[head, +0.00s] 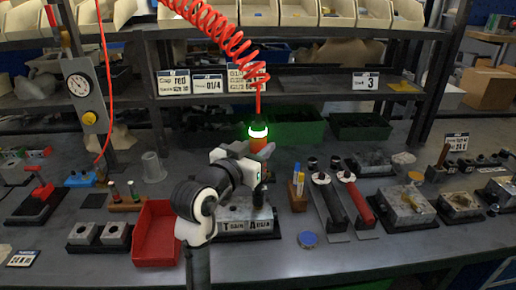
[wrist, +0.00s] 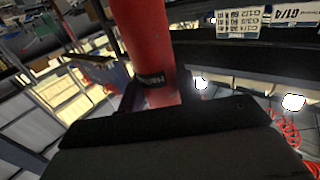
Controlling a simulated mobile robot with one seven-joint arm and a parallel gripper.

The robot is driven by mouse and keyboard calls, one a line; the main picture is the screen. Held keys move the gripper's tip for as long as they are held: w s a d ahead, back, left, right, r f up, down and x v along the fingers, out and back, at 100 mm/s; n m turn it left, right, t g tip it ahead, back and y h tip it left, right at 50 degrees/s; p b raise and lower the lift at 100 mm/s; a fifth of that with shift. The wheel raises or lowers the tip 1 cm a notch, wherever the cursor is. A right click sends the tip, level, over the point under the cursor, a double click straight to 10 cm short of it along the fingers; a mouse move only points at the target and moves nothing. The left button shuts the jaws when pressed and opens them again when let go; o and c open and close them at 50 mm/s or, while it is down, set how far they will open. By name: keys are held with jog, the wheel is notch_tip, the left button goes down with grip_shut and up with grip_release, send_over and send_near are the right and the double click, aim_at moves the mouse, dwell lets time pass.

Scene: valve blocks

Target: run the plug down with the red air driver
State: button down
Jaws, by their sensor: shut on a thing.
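The red air driver (head: 259,148) stands roughly upright at the middle of the bench, a lit green-white ring near its top and the red coiled hose (head: 215,28) above it. My gripper (head: 260,172) is shut on its body. In the wrist view the driver's red barrel (wrist: 145,40) with a dark label rises between the jaws of my gripper (wrist: 157,98). A grey metal block (head: 240,212) with lettering on its base is right below the gripper. The driver's lower end and the plug are hidden or too small to tell, so I cannot tell whether they touch.
A red bin (head: 157,236) stands left of my arm. A wooden holder with markers (head: 297,190) and two long-handled tools, black (head: 333,203) and red (head: 357,203), are close on the right. A blue disc (head: 307,240) lies in front. More metal blocks (head: 407,204) stand farther right.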

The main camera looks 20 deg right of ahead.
aim_at(256, 122)
jog(key=shift+r+p, duration=2.6)
jog(key=shift+r, duration=0.85)
